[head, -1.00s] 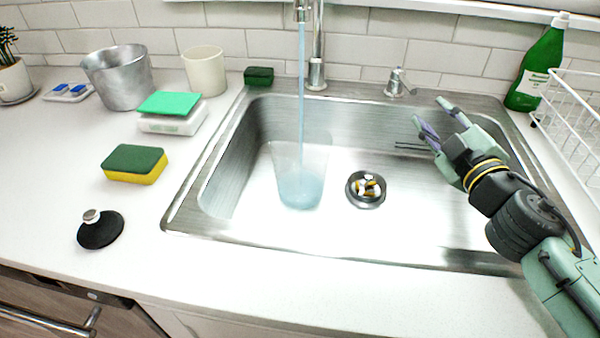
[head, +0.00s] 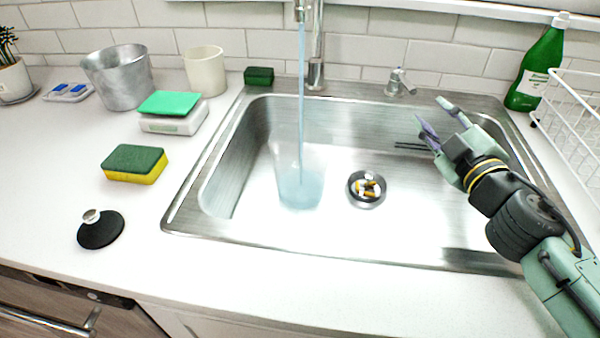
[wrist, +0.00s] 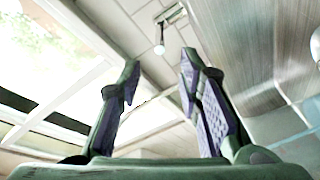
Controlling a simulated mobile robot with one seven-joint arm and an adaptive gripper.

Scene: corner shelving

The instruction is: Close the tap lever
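The chrome tap (head: 316,50) stands behind the sink, its upper part cut off by the picture edge. A thin stream of water (head: 301,105) falls from it into a clear container (head: 299,180) in the sink, partly filled. The small chrome tap lever (head: 400,83) stands on the sink's back rim, right of the tap. My gripper (head: 428,110) is over the sink's right side, in front and to the right of the lever, apart from it. Its two fingers are spread with nothing between them; the wrist view also shows the open gripper (wrist: 158,78).
A drain (head: 366,189) holding small white and orange bits is in the sink. A green bottle (head: 538,65) and a white wire rack (head: 575,110) stand at right. Sponges, a scale (head: 173,122), a metal bucket (head: 119,78) and a cup (head: 205,72) are at left.

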